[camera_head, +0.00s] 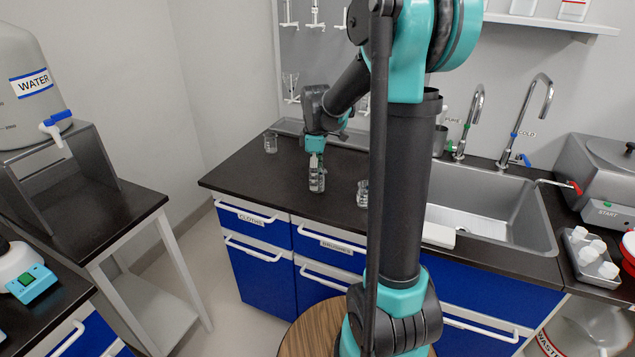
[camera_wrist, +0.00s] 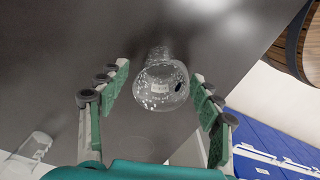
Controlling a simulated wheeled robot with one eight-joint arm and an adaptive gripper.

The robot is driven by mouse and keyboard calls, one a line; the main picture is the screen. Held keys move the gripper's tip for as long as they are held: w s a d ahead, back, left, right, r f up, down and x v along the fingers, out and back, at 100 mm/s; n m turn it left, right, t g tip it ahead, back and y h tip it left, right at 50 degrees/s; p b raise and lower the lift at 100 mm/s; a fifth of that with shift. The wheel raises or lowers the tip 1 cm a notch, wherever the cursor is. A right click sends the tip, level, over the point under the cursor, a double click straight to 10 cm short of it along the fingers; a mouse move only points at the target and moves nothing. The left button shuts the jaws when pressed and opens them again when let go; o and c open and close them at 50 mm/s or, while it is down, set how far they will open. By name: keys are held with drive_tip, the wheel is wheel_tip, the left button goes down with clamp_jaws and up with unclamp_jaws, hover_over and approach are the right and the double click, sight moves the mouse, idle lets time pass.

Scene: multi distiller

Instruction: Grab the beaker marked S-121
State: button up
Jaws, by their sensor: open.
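In the wrist view this beaker (camera_wrist: 160,88) lies between the two green-padded fingers, with a gap on each side. It carries a small label that is too small to read. My gripper is open and holds nothing. Another glass beaker (camera_head: 271,142) stands farther back on the left. A third glass vessel (camera_head: 362,195) stands to the right, partly hidden by my arm. I cannot read S-121 on any of them.
The sink (camera_head: 490,215) with two taps lies right of my arm. Another glass vessel (camera_wrist: 36,146) shows at lower left in the wrist view. The counter's left front part is clear.

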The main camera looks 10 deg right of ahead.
drive_tip(key=shift+f, duration=0.55)
drive_tip(key=c, duration=1.2)
drive_tip(key=shift+r, duration=0.15)
